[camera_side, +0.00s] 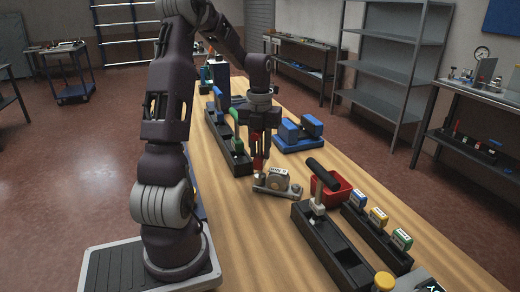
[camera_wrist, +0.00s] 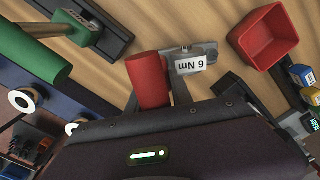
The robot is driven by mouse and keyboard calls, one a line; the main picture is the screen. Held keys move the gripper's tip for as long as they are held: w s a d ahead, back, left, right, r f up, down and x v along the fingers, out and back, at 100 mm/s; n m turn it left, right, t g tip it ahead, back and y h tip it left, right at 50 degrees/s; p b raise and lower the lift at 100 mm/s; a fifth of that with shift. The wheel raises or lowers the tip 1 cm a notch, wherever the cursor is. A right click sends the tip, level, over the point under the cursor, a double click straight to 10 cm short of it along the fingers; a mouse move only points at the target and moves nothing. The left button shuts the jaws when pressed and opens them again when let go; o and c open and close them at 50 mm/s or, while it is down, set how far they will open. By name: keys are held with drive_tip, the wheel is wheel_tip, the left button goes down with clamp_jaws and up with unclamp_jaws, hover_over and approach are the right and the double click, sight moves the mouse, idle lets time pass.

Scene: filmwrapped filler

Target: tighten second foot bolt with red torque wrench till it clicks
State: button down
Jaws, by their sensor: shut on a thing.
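My gripper (camera_side: 258,138) is shut on the red torque wrench (camera_side: 257,160) and holds it upright, handle up. The wrench's lower end is at the left end of the small grey footed unit (camera_side: 275,182) on the bench; I cannot tell whether it is seated on a bolt. The foot bolts are too small or hidden to tell apart, and no click sign is readable.
A red bin (camera_side: 334,188) stands right of the unit, behind a black rack (camera_side: 335,250) with a black-handled tool (camera_side: 322,178). A blue fixture (camera_side: 297,134) is beyond. Bare wood lies in front of the unit.

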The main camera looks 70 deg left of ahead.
drive_tip(key=shift+n, duration=0.3)
drive_tip(key=shift+r, duration=3)
drive_tip(key=n, duration=1.2)
drive_tip(key=shift+f, duration=0.1)
